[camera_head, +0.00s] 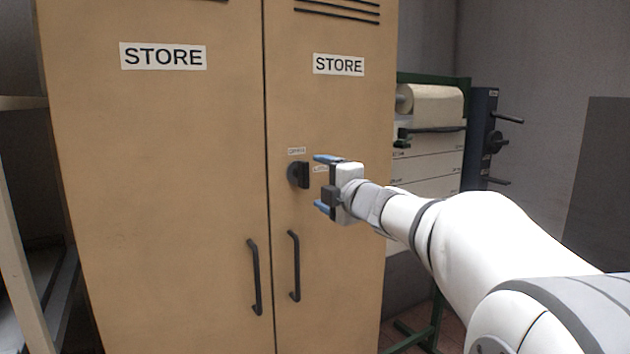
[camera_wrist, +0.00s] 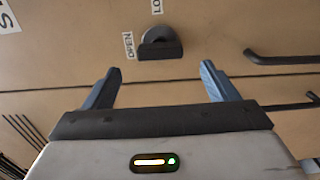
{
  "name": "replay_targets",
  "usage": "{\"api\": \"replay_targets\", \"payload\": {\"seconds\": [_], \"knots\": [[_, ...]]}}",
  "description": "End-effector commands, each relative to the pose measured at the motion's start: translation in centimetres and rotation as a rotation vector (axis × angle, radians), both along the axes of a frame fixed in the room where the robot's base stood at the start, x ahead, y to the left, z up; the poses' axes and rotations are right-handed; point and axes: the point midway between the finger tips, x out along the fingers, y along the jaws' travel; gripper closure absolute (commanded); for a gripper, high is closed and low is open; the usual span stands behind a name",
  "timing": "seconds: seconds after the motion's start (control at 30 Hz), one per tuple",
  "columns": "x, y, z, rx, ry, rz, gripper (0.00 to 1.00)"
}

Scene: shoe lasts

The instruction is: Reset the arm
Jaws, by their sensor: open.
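My gripper (camera_head: 322,182) is open and empty, with its two blue fingers spread apart. It is held out in front of the right door of a tan cabinet (camera_head: 180,190). A black turn knob (camera_head: 298,175) on that door is just left of the fingers. In the wrist view the knob (camera_wrist: 160,45) lies beyond the gap between the fingertips (camera_wrist: 160,72), apart from them. A label beside it reads OPEN; a second label is partly cut off. My white arm reaches in from the lower right.
Both cabinet doors are closed, with black handles (camera_head: 254,277) and (camera_head: 294,266) below the knob and STORE signs above. A green stand with a paper roll (camera_head: 432,105) is right of the cabinet, behind my arm. A shelf (camera_head: 20,230) stands at the left edge.

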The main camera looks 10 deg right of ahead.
Motion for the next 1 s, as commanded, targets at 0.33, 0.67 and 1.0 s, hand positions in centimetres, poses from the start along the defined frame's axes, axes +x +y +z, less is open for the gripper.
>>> {"api": "replay_targets", "payload": {"seconds": [0.33, 0.67, 1.0], "knots": [[-0.2, -0.1, 0.1, 0.014, 0.008, -0.013, 0.2], [-5.4, -4.0, -2.4, 0.492, 0.32, -0.469, 0.2], [-22.1, -1.2, -13.2, 1.04, 0.957, -1.057, 0.2]]}}
